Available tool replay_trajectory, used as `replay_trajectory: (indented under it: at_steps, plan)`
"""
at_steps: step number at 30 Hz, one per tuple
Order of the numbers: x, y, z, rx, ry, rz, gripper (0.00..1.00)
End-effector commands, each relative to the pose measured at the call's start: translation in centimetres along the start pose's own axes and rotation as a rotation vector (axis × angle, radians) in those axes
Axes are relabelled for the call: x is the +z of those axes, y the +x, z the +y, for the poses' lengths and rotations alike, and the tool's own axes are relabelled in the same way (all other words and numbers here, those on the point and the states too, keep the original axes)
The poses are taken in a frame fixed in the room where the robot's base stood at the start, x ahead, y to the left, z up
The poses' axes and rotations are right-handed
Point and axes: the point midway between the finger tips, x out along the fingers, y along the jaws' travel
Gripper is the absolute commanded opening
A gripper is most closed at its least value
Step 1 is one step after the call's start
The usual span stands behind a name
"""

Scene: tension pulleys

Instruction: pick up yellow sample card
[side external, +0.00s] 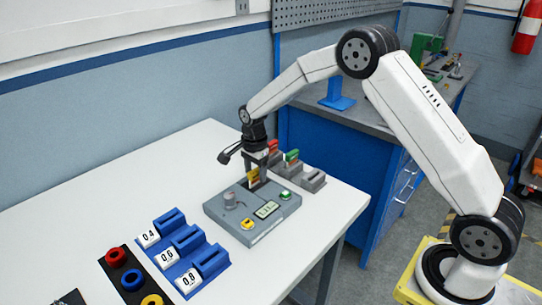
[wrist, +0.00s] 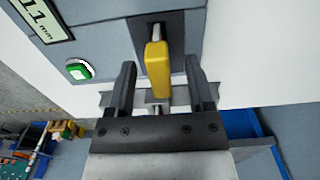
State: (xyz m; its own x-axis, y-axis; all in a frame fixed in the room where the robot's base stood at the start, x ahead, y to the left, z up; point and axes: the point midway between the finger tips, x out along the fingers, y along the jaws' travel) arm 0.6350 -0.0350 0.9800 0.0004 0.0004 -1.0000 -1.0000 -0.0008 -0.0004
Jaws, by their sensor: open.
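The yellow sample card (wrist: 157,70) stands upright in the dark slot of a grey measuring device (wrist: 105,50). It also shows in the side view (side external: 254,175), partly hidden by my gripper. My gripper (wrist: 162,75) is open, with one dark finger on each side of the card and a visible gap on both sides. In the side view my gripper (side external: 257,170) points down over the back part of the device (side external: 270,228).
A grey rack (side external: 313,181) with a red card (side external: 273,146) and a green card (side external: 292,156) stands close behind the device. Blue numbered holders (side external: 212,262) and a black tray (side external: 111,270) of coloured rings stand at the front left. The white table's left part is clear.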

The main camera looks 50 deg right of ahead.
Motion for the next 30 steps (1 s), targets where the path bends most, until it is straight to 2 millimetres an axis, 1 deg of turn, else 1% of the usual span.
replay_trajectory:
  at_steps: [9, 11, 12, 14, 15, 16, 26, 30]
  plan:
    - [0.0, -0.02, 0.0, 0.0, 0.0, 0.0, 0.68]
    - [0.0, -0.03, 0.0, 0.0, 0.0, 0.0, 0.49]
    - [0.0, -0.03, 0.0, 0.0, 0.0, 0.0, 0.36]
    - [0.0, -0.03, 0.0, 0.0, 0.0, 0.0, 0.17]
    - [0.0, -0.03, 0.0, 0.0, 0.0, 0.0, 0.04]
    - [0.0, -0.03, 0.0, 0.0, 0.0, 0.0, 0.0]
    - [-0.01, -0.08, -0.01, 0.0, 0.0, 0.0, 0.0]
    - [-0.01, -0.39, -0.04, -0.001, 0.0, 0.0, 0.0]
